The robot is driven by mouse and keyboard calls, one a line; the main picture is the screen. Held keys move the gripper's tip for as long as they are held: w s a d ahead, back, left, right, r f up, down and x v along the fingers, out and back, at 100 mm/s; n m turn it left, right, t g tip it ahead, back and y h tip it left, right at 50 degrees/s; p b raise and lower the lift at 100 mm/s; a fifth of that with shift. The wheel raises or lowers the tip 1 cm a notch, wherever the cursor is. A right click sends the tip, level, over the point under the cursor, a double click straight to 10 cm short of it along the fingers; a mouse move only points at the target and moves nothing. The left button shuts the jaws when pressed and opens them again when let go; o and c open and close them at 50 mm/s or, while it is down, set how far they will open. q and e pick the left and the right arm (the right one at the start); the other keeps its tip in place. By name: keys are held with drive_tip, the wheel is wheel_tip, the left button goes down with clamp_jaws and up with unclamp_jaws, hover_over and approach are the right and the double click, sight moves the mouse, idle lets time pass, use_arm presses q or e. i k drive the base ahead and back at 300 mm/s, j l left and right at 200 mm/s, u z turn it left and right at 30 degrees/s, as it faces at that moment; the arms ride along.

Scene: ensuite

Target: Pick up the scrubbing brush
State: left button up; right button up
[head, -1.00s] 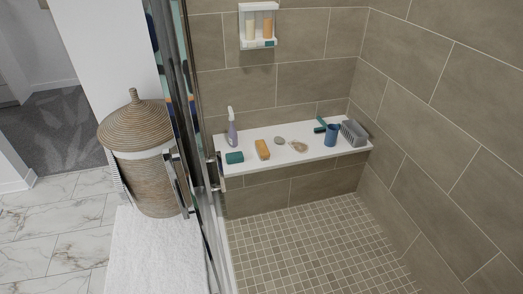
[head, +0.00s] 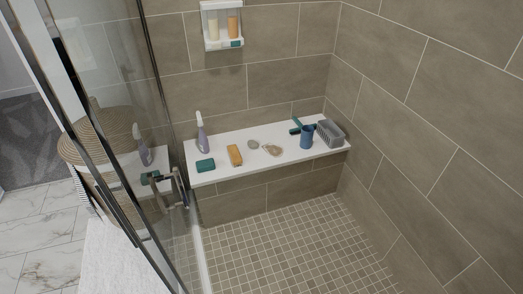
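A white bench (head: 222,174) in the shower holds several small items. An orange-tan oblong block (head: 235,155) lies left of the bench's middle and looks most like the scrubbing brush; bristles are too small to tell. A small tan item (head: 272,150) lies right of the middle, and I cannot tell what it is. Neither of my grippers is in view.
The bench also holds a spray bottle (head: 202,132), teal block (head: 205,166), grey stone (head: 253,144), blue cup (head: 307,137), teal tool (head: 297,127) and grey basket (head: 330,133). A glass door (head: 112,75) stands left. The tiled shower floor (head: 290,240) is clear.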

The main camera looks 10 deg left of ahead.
sight(234, 155)
drive_tip(key=i+l+z, duration=0.35)
drive_tip(key=i, duration=0.35)
drive_tip(key=i+l+z, duration=0.2)
drive_tip(key=i, duration=0.15)
drive_tip(key=i+u, duration=0.25)
drive_tip(key=u, duration=0.15)
drive_tip(key=i+u, duration=0.6)
drive_tip(key=u, duration=0.2)
